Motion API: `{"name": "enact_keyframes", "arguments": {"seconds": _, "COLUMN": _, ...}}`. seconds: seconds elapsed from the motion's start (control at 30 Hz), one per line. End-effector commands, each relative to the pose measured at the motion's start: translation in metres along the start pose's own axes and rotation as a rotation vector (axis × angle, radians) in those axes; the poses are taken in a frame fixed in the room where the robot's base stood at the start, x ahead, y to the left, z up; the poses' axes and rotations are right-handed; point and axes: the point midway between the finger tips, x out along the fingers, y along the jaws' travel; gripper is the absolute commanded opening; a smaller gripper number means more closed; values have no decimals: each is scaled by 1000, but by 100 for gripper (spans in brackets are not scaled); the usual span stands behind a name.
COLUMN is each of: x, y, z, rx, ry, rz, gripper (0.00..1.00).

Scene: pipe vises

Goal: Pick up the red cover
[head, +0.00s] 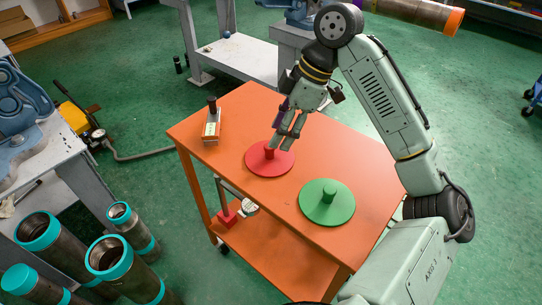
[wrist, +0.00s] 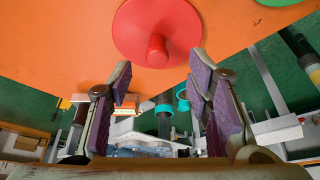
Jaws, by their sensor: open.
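The red cover (head: 257,162) is a flat round disc with a short knob, lying on the orange cart top. In the wrist view the red cover (wrist: 175,22) is at the top middle, its knob facing the gap between my fingers. My gripper (head: 288,143) is open just above the red cover, close to its knob. In the wrist view my gripper (wrist: 159,75) has its two purple-padded fingers apart with nothing between them. I cannot tell whether a finger touches the knob.
A green cover (head: 327,210) with a knob lies on the orange cart (head: 215,165), right of the red one. A small metal block with a dark handle (head: 211,122) stands at the cart's far left corner. Pipes with teal collars (head: 120,262) stand at the lower left.

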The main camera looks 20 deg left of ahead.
Motion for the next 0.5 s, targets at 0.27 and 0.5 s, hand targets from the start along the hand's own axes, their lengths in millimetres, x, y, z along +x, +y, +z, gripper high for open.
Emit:
{"name": "enact_keyframes", "arguments": {"seconds": 0.27, "x": 24, "y": 2, "z": -1, "rx": 3, "ry": 0, "rz": -1, "gripper": 46}}
{"name": "enact_keyframes", "arguments": {"seconds": 0.5, "x": 56, "y": 4, "z": -2, "rx": 4, "ry": -1, "rz": 1, "gripper": 46}}
